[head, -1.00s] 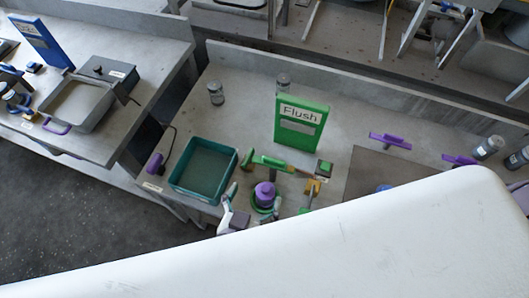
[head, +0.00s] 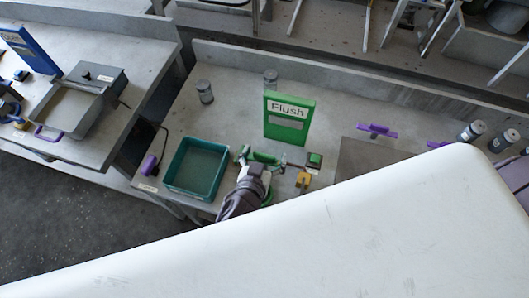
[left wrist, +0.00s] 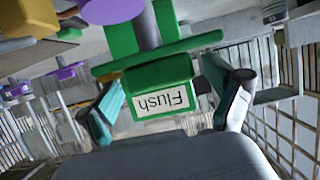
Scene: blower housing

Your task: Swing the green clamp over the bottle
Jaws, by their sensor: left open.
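The green clamp (head: 265,157) lies on the bench in front of the green "Flush" board (head: 288,118). My left gripper (head: 254,165) is right at the clamp in the head view, its arm reaching up from below. In the left wrist view the fingers (left wrist: 160,78) are open, one on each side of a green bar (left wrist: 155,54) that looks like part of the clamp. I cannot tell whether they touch it. The "Flush" board (left wrist: 160,98) shows upside down behind. The bottle is hidden behind my left gripper and arm. My right gripper is not seen.
A teal tray (head: 167,180) stands left of the clamp. A yellow piece (head: 303,181) and a small green-topped block (head: 314,160) stand close on the right. Grey canisters (head: 205,92) stand at the back. The bench behind the board is mostly clear.

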